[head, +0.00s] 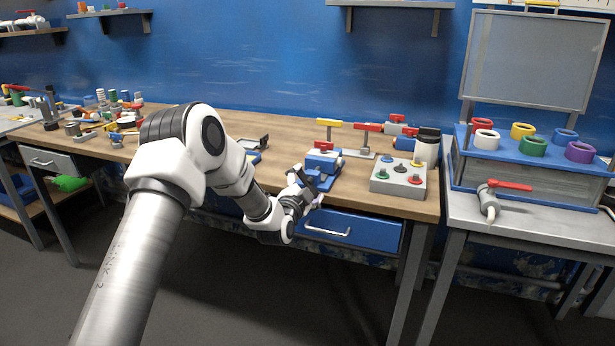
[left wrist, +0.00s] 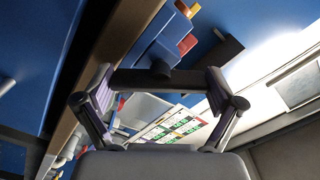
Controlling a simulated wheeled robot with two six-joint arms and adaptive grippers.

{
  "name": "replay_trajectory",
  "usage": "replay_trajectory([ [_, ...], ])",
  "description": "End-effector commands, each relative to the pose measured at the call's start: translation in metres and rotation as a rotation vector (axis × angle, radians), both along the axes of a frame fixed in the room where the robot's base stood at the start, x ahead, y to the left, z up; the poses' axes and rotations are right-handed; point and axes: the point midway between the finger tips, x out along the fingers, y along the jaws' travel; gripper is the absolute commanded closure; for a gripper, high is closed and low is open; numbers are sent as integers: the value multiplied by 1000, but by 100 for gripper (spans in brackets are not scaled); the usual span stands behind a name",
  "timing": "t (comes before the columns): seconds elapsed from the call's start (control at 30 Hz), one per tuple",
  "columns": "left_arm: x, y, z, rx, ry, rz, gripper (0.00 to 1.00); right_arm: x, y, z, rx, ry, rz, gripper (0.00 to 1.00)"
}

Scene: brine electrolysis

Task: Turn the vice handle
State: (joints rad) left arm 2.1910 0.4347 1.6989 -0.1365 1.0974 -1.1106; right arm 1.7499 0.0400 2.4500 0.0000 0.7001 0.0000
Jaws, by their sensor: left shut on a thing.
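The blue vice (head: 322,161) stands at the front edge of the wooden workbench. In the left wrist view the vice (left wrist: 160,42) is at the top, with its dark handle bar (left wrist: 145,79) across the picture. My left gripper (head: 307,193) is at the front of the vice. In the left wrist view the fingers of my left gripper (left wrist: 160,91) are shut on the handle, one fingertip at each end of the bar. In the head view the gripper hides most of the handle. My right gripper is in neither view.
A grey control box (head: 398,182) with coloured knobs stands right of the vice. Valves with red handles (head: 368,127) stand behind it. A blue drawer (head: 350,230) is below the benchtop. Bare benchtop (head: 240,122) lies behind my left arm.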

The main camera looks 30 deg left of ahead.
Motion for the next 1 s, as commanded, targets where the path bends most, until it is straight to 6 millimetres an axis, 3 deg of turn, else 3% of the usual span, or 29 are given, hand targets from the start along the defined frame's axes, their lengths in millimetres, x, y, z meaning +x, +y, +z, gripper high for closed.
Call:
replay_trajectory([
  [0.1, 0, 0, 3, 102, 28, -1, 41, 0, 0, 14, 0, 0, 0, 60],
  [0.5, 0, -1, 1, 377, 93, -2, 41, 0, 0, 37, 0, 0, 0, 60],
  [1.0, 0, -1, -2, 461, 114, -2, 41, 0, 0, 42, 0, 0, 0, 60],
])
